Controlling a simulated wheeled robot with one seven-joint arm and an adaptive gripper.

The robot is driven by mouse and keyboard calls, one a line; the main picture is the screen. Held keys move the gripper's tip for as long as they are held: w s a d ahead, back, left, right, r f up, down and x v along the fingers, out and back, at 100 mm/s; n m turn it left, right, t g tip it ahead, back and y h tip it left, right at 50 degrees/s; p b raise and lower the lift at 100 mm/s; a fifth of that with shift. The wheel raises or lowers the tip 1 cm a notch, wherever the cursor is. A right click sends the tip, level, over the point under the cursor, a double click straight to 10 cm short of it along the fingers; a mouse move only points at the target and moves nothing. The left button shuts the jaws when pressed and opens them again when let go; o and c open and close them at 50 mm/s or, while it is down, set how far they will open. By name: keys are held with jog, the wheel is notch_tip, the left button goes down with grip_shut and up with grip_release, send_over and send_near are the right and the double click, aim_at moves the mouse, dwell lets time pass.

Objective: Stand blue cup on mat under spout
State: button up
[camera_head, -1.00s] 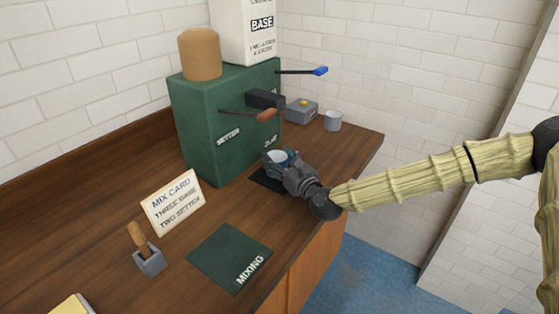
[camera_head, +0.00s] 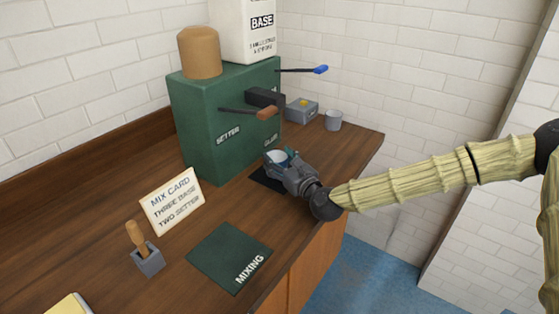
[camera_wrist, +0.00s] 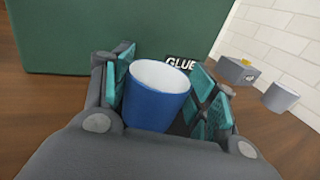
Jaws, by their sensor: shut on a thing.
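The blue cup (camera_wrist: 157,100) is upright between the teal pads of my gripper (camera_wrist: 168,98), which is shut on it. In the head view the cup's pale rim (camera_head: 276,156) shows at the fingertips of my gripper (camera_head: 282,163), and most of the cup is hidden. It is at the dark mat (camera_head: 266,181) in front of the green machine (camera_head: 215,128). The spout block (camera_head: 265,98) juts from the machine above that mat. I cannot tell whether the cup's base touches the mat.
A lever with an orange handle (camera_head: 267,113) and one with a blue handle (camera_head: 320,69) stick out from the machine. A grey box (camera_head: 302,111) and a grey cup (camera_head: 333,120) stand behind. The MIXING mat (camera_head: 230,257), a card (camera_head: 172,201) and a wooden-handled tool (camera_head: 137,236) are nearer.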

jog(key=o, duration=1.2)
jog(key=v, duration=1.2)
